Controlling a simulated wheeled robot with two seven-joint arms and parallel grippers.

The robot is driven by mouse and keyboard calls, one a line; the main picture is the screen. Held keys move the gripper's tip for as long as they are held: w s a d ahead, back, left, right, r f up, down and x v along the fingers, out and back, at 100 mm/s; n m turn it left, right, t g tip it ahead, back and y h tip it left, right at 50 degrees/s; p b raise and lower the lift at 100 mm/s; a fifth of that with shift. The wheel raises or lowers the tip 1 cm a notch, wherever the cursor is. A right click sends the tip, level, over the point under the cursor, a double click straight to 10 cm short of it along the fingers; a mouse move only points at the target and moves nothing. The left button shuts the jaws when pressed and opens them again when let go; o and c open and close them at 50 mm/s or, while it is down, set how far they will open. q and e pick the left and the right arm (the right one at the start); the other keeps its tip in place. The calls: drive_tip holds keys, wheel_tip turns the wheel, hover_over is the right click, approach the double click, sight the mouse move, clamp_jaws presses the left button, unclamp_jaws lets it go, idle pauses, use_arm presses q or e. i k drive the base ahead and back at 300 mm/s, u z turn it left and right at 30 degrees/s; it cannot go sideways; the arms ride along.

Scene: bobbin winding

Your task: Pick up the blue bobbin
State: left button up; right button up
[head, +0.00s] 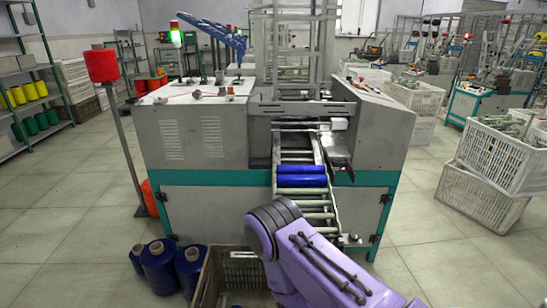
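Two bright blue cylinders lie crosswise, one right behind the other, on the sloping roller chute at the front of the machine: the rear blue bobbin (302,169) and the front blue bobbin (302,181). A purple arm link of mine comes in from the lower right and covers the area below the chute's left side. No gripper fingers show; neither of my grippers is in view. The arm stays clear of the blue bobbins in the picture.
The grey and teal machine (200,140) stands behind the chute (318,214). Dark blue thread cones (160,268) stand on the floor at lower left, beside a brown crate (236,268) partly hidden by my arm. White crates (500,155) are stacked at right. Floor between them is clear.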

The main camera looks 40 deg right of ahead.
sight(279, 169)
drive_tip(key=i, duration=0.6)
drive_tip(key=z, duration=2.8)
